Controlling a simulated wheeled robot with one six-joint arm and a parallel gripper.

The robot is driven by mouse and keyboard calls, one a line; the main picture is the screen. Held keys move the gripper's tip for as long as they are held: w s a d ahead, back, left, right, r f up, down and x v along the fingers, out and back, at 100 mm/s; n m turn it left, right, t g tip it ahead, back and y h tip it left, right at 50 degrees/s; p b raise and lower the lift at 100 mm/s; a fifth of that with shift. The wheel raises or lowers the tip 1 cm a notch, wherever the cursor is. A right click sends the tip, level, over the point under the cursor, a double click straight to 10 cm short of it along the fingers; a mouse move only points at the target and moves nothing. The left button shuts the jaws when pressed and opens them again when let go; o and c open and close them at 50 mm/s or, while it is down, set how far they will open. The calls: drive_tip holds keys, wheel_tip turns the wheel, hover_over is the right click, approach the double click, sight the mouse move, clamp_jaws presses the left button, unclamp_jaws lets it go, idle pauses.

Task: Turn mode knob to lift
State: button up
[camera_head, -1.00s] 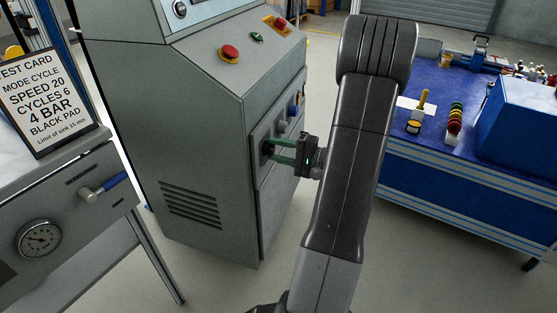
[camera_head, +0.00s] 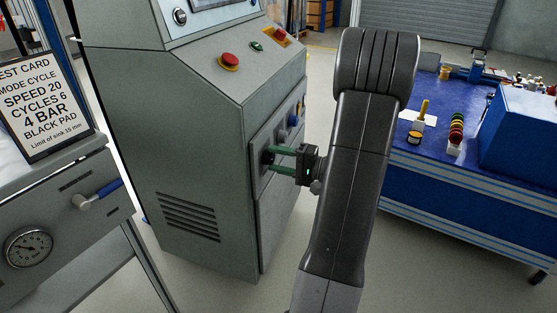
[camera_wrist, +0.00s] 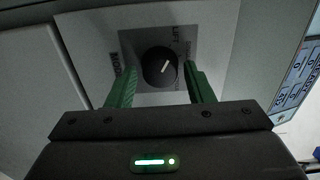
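The mode knob (camera_wrist: 159,66) is round and black with a white pointer line, set on a grey label plate (camera_wrist: 205,20) on the cabinet front. In the wrist view its pointer slants up and to the right, toward the upper right of the plate where "LIFT" is printed; other lettering is partly hidden. My gripper (camera_wrist: 159,76) is open, its green fingers on either side of the knob with a visible gap at each side. In the head view my gripper (camera_head: 270,159) reaches the lower knob position on the cabinet's side panel, and the knob is mostly hidden there.
The grey cabinet (camera_head: 165,120) has a red stop button (camera_head: 229,61) and a green button (camera_head: 257,46) on top. More knobs (camera_head: 292,121) sit beyond my gripper. A test card (camera_head: 42,105) stands at left. A blue workbench (camera_head: 440,185) is at right.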

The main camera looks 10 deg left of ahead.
drive_tip(key=shift+o, duration=0.6)
drive_tip(key=shift+d, duration=0.25)
drive_tip(key=s+d+p, duration=0.2)
drive_tip(key=d+p, duration=0.2)
drive_tip(key=d, duration=0.9)
drive_tip(key=shift+w, duration=0.1)
drive_tip(key=a+b, duration=0.1)
drive_tip(key=a, duration=0.3)
drive_tip(key=w+a+b, duration=0.1)
drive_tip(key=a, duration=0.3)
drive_tip(key=a+b, duration=0.2)
drive_tip(key=a, duration=0.3)
drive_tip(key=shift+w, duration=0.4)
drive_tip(key=shift+a, duration=0.3)
